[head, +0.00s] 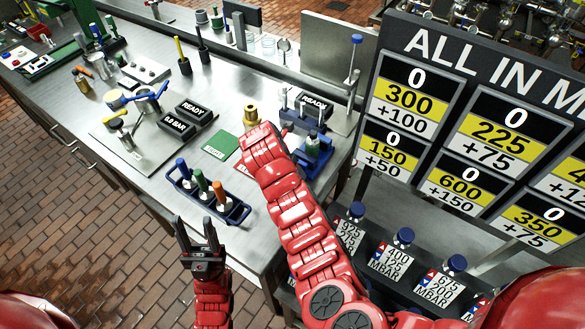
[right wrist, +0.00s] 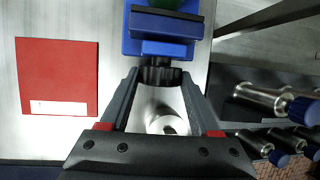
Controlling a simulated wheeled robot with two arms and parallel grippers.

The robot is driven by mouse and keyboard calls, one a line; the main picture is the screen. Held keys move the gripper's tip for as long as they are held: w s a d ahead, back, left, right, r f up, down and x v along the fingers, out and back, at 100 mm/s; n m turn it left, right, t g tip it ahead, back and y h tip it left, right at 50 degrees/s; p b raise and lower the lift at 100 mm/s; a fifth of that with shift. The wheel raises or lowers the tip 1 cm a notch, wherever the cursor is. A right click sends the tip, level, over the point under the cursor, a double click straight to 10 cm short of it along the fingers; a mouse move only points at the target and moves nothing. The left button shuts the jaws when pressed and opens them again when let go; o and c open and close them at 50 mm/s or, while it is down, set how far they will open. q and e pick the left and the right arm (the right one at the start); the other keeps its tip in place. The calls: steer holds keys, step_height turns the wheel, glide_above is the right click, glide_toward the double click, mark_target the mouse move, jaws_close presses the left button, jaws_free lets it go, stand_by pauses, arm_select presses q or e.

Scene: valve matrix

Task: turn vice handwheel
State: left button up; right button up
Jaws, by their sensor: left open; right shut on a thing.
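The blue vice (head: 313,152) stands on the steel bench, to the right of my right arm in the head view. In the right wrist view the vice body (right wrist: 160,28) is at the top. Its handwheel (right wrist: 161,105), a silver round part with a dark ridged section by the vice, lies between the fingers of my right gripper (right wrist: 160,77). The gripper is shut on it; the exact contact is hard to see. In the head view the right fingers are hidden by my red arm. My left gripper (head: 203,250) is open and empty in front of the bench edge.
A blue rack (head: 208,207) with colored-handled tools is on the near bench. Green (head: 220,146) and red (right wrist: 57,78) cards lie beside the vice. Blue-capped silver parts (right wrist: 262,98) stand close right of the right gripper. A large number board (head: 480,120) rises at right.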

steer(key=shift+d+y, duration=0.15)
steer(key=shift+y, duration=0.15)
steer(key=shift+s+d+t+y, duration=0.1)
steer(key=shift+t+y, duration=0.2)
steer(key=shift+t, duration=0.2)
steer(key=shift+s+d+f+m+t+y+b, duration=0.1)
steer(key=shift+m+t+y+b, duration=0.15)
steer(key=shift+t+y+b, duration=0.3)
steer(key=shift+s+d+f+m+t+y+b, duration=0.1)
steer(key=shift+m+t+y+b, duration=0.2)
steer(key=shift+y, duration=0.35)
steer(key=shift+r+t+y+b, duration=0.1)
steer(key=shift+t+y+b, duration=0.15)
steer(key=shift+y+b, duration=0.15)
steer(key=shift+a, duration=0.1)
steer(key=shift+r, duration=0.1)
steer(key=o, duration=1.4)
